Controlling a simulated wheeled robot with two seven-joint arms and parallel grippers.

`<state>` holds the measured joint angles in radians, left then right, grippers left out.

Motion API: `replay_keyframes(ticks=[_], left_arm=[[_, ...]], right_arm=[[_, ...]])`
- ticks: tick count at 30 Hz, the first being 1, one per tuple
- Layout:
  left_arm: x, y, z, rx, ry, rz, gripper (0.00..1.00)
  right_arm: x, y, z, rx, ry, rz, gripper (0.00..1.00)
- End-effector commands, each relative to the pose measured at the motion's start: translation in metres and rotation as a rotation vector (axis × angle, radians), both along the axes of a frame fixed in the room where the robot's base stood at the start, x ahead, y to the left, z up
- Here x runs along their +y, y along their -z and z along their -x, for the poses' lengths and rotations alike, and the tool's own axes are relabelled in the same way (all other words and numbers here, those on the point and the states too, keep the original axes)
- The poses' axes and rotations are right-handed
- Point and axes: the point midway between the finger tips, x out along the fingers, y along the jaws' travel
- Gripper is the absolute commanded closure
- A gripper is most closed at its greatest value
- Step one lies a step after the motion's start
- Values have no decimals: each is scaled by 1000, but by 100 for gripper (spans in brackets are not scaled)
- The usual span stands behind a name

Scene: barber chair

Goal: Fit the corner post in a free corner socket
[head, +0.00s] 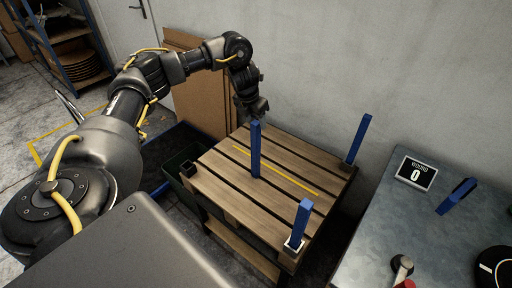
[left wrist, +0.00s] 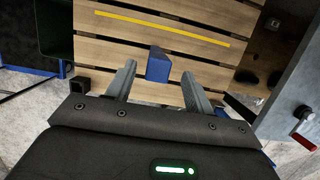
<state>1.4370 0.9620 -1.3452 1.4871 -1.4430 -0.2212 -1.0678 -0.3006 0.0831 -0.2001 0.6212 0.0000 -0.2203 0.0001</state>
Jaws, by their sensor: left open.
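A blue corner post (head: 255,150) stands upright on the boards of the wooden pallet (head: 225,165), left of its middle. My left gripper (head: 252,106) is open at the post's upper end. In the left wrist view the post (left wrist: 158,66) shows between the spread fingers (left wrist: 156,85), with gaps on both sides. Two other blue posts stand at the pallet's right corners, one at the back (head: 358,138) and one at the front (head: 299,224). My arm hides the back corner.
A dark green bin (head: 183,160) stands left of the pallet. Cardboard sheets (head: 196,95) lean on the wall behind.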

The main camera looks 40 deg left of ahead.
Motion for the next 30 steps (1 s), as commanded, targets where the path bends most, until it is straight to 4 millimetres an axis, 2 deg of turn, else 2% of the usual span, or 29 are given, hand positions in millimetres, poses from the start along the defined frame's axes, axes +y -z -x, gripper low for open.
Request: replay_keyframes(ticks=[7, 15, 18, 25, 26, 30], left_arm=[[2, 7, -1, 0, -3, 1, 47], [4, 44, -11, 2, -4, 1, 47], [4, 51, -13, 1, -4, 1, 47], [4, 53, -14, 0, -4, 1, 47], [4, 53, -14, 0, -4, 1, 49], [4, 53, -14, 0, -4, 1, 67]], right_arm=[[0, -2, 0, 1, 0, 1, 64], [0, -11, 0, 1, 0, 0, 64], [1, -12, 0, 0, 1, -1, 64], [5, -11, 0, 0, 2, -5, 64], [5, -11, 0, 0, 2, -6, 64], [5, -11, 0, 0, 2, -6, 64]])
